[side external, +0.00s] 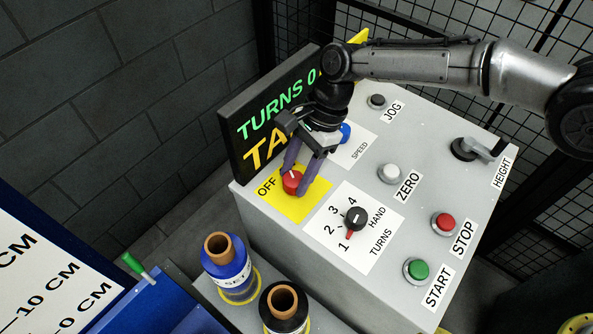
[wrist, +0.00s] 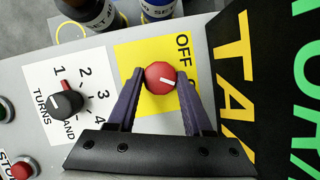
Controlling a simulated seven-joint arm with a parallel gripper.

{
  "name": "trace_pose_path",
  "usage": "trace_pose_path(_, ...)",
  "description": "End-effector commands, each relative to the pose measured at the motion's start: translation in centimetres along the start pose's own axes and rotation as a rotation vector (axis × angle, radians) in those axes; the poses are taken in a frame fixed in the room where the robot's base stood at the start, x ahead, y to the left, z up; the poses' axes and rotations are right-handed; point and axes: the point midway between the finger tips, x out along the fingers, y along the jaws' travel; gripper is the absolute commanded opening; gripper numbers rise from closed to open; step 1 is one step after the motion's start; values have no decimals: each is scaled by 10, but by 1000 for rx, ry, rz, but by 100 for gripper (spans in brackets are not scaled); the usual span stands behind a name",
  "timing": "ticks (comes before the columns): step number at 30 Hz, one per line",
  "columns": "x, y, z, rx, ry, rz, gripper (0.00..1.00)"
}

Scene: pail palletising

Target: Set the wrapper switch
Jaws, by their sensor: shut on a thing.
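The red switch knob (side external: 291,182) sits on a yellow plate (side external: 290,207) marked OFF on the grey control panel. In the wrist view my gripper (wrist: 160,85) is shut on the knob. Part of the plate's lettering is hidden behind a finger.
The black TURNS dial (side external: 355,218), white ZERO button (side external: 390,173), red STOP button (side external: 444,224), and green START button (side external: 417,270) are nearby. A blue knob (side external: 345,132) and the dark display (side external: 268,120) are close behind my gripper. Wrap rolls (side external: 228,268) stand in front.

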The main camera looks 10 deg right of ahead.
Motion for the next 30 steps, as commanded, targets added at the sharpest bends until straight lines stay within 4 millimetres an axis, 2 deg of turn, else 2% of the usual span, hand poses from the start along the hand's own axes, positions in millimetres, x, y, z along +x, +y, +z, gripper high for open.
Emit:
trace_pose_path(18, 0, -4, 1, -532, 1, 217, 0)
trace_pose_path(30, 0, -5, 2, -707, 2, 291, 0)
